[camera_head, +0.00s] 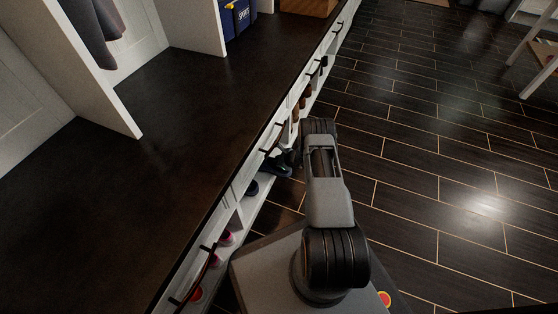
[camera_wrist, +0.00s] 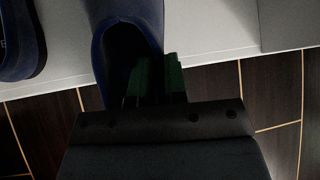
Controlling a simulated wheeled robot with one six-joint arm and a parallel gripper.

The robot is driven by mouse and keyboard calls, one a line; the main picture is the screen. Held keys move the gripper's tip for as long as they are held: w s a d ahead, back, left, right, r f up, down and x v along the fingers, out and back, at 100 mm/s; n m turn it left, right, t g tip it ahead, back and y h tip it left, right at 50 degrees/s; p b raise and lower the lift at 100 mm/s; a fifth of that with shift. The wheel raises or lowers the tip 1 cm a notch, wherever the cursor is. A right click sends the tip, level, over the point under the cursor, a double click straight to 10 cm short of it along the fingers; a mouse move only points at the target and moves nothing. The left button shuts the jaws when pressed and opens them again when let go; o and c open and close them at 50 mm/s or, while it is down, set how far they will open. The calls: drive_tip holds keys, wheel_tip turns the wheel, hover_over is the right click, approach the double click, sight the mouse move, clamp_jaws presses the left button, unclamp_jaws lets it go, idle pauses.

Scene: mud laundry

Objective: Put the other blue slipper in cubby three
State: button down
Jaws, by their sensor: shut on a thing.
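A blue slipper (camera_wrist: 128,14) fills the upper middle of the wrist view, its dark opening facing my gripper (camera_wrist: 159,76). My gripper is shut on the slipper's right side wall, with one green finger inside the opening and one outside. The slipper lies over the white cubby floor (camera_wrist: 213,30); I cannot tell whether it touches. Another blue slipper (camera_wrist: 20,45) is on that surface to the left. In the head view, the held slipper (camera_head: 276,168) shows dark beside my gripper (camera_head: 289,159), and the other slipper (camera_head: 252,188) is in a cubby nearer the camera.
The dark bench top (camera_head: 150,180) overhangs the row of shoe cubbies. Pink shoes (camera_head: 226,238) sit in a nearer cubby and brown shoes (camera_head: 303,102) in a farther one. A white divider (camera_wrist: 288,22) stands at right in the wrist view.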

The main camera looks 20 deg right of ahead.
drive_tip(key=c, duration=1.1)
unclamp_jaws()
drive_tip(key=shift+p+v, duration=3.25)
drive_tip(key=shift+v, duration=3.65)
